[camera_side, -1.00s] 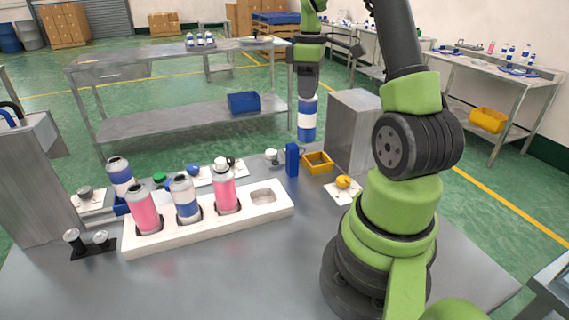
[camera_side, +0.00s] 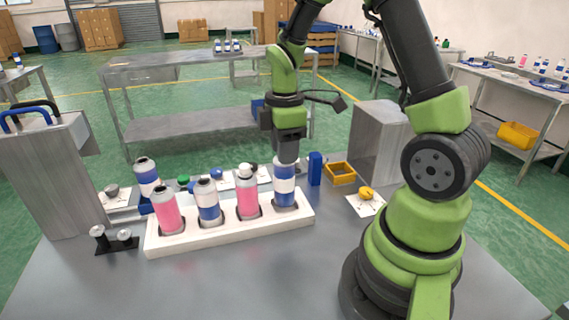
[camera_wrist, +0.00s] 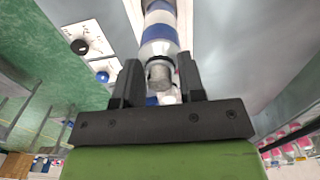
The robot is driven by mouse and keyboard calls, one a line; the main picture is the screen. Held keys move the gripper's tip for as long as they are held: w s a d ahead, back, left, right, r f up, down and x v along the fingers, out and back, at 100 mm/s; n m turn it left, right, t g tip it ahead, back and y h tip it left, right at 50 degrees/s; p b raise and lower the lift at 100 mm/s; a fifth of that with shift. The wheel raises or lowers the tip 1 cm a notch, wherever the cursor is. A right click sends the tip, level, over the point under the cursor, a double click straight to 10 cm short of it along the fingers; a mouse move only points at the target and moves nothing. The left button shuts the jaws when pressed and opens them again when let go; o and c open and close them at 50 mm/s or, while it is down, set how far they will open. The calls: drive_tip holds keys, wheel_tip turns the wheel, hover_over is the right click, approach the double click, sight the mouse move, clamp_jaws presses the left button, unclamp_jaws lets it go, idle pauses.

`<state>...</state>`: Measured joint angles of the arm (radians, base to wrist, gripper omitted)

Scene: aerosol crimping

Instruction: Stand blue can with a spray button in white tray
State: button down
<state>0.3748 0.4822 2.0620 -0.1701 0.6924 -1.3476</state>
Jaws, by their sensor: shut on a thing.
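My gripper (camera_side: 287,158) points down over the right end of the white tray (camera_side: 200,241). It is shut on a blue and white can (camera_side: 285,187), which is upright at the tray's rightmost pocket. The can's base appears to be in the pocket, but whether it touches the floor of it cannot be told. The wrist view also shows the can (camera_wrist: 160,35) between the fingers, with a grey piece at its near end. The gripper hides the can's top in the side view. The other pockets hold a pink can (camera_side: 166,213), a blue-banded can (camera_side: 208,203) and a white-topped pink can (camera_side: 247,198).
Another blue-banded can (camera_side: 146,175) stands behind the tray's left end. A blue block (camera_side: 315,169), a yellow open box (camera_side: 341,174) and a grey metal box (camera_side: 379,140) stand right. A black stand (camera_side: 117,244) is at front left. The front table is clear.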

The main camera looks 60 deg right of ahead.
sight(284, 174)
drive_tip(key=shift+f, duration=1.7)
drive_tip(key=c, duration=0.7)
unclamp_jaws()
